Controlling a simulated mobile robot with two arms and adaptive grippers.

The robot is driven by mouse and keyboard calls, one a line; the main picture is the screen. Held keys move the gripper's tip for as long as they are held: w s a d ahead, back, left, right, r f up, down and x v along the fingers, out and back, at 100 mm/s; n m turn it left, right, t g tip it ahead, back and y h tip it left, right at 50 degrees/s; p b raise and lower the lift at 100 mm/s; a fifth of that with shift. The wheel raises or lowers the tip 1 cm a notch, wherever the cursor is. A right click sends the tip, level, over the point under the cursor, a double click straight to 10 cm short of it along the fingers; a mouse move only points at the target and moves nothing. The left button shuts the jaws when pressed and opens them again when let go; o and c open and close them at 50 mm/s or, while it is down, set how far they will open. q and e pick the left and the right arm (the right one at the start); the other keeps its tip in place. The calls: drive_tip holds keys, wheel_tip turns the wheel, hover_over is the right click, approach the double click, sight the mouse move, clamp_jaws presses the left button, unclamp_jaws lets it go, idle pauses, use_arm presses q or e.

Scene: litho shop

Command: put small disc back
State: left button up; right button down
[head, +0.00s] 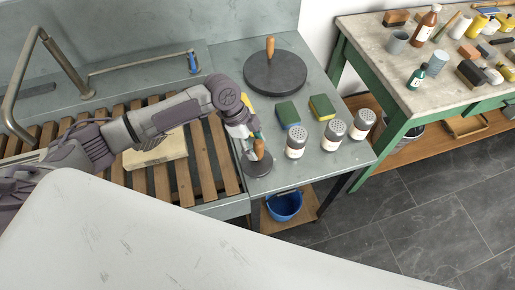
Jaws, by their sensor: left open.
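The small disc (257,167), dark grey with an upright orange wooden handle (259,148), sits on the grey counter beside the slatted rack. My left gripper (254,137) is above it, with its fingers at the handle. The jaws are open, and I cannot tell whether they touch the handle. A larger dark disc (275,76) with a similar handle lies at the back of the counter. My right gripper is not in view.
A pale stone slab (152,152) lies on the wooden slats (188,188). A blue bucket (284,206) is below the counter. A cluttered workbench (432,86) stands at right.

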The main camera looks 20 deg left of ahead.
use_arm(q)
drive_tip(key=b+v, duration=0.1)
drive_tip(key=v, duration=0.8)
drive_tip(key=shift+a+r, duration=0.15)
drive_tip(key=shift+r, duration=0.25)
